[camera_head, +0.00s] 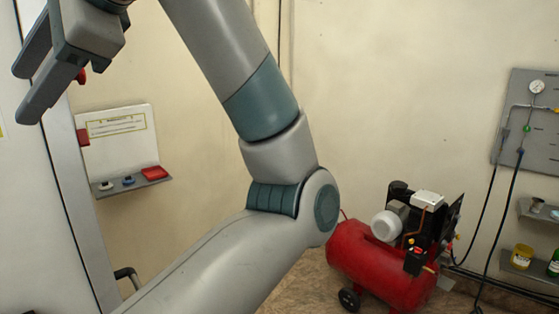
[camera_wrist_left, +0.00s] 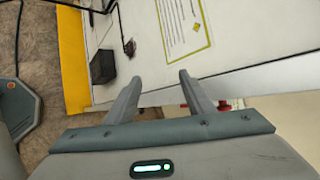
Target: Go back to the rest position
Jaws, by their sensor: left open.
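My left gripper (camera_head: 38,80) is at the top left of the head view, raised in front of a pale panel. Its two fingers are apart and nothing is between them. The left wrist view also shows the two open fingers (camera_wrist_left: 155,92), with a white surface beyond them. My left arm bends across the middle of the head view and hides part of the wall and floor. My right gripper is in neither view.
A red compressor (camera_head: 385,262) stands on the floor at right. A grey gauge panel (camera_head: 520,140) and small shelves are on the right wall. A small shelf (camera_head: 133,186) with a white sign board (camera_head: 117,143) is at left. A yellow-bordered label (camera_wrist_left: 184,25) shows in the wrist view.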

